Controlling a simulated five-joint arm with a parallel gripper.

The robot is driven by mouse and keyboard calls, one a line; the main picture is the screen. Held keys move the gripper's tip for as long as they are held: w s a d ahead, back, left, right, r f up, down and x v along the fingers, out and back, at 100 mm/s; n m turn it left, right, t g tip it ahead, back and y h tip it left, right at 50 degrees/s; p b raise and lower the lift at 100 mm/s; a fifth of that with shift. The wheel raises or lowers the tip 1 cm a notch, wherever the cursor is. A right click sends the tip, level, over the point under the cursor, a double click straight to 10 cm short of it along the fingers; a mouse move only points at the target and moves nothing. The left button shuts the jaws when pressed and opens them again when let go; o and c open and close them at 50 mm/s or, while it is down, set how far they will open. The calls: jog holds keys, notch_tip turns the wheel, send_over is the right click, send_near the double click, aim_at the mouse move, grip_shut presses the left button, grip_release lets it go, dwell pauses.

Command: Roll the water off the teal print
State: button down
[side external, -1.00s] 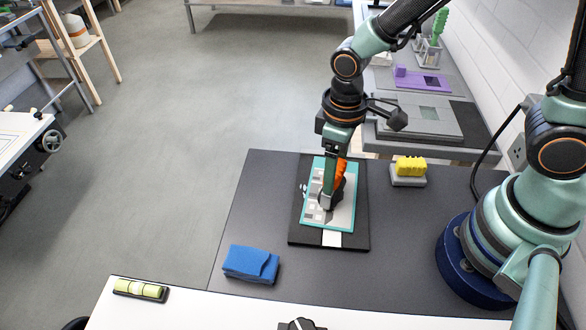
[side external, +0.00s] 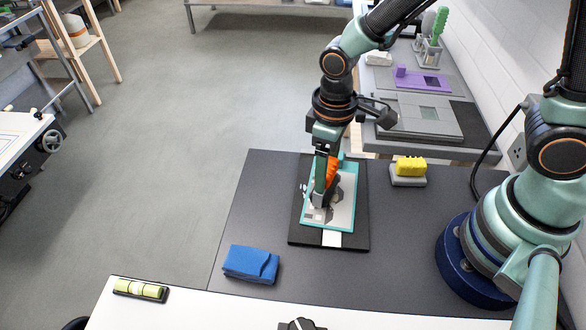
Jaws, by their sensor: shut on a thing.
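The teal print (side external: 341,215) has a teal border and a pale grey patterned middle. It lies flat on a black board (side external: 303,233) with a white strip at its near edge. My gripper (side external: 320,200) points down over the left part of the print. It is shut on an orange-handled roller (side external: 332,170). The roller's lower end is mostly hidden by my gripper, and I cannot tell whether it touches the print. Water drops are too small to make out.
A folded blue cloth (side external: 251,264) lies on the dark table at the near left. A yellow sponge (side external: 410,166) sits on a grey holder to the right. A grey easel (side external: 420,115) and a purple frame (side external: 422,82) lie on the bench behind.

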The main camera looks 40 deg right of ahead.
aim_at(313, 184)
jog(key=shift+w+a, duration=0.35)
jog(key=shift+w, duration=0.1)
jog(key=shift+w+a, duration=0.4)
dwell(0.4)
jog(key=shift+s+a, duration=0.35)
jog(key=shift+s+a, duration=0.35)
jog(key=shift+a, duration=0.05)
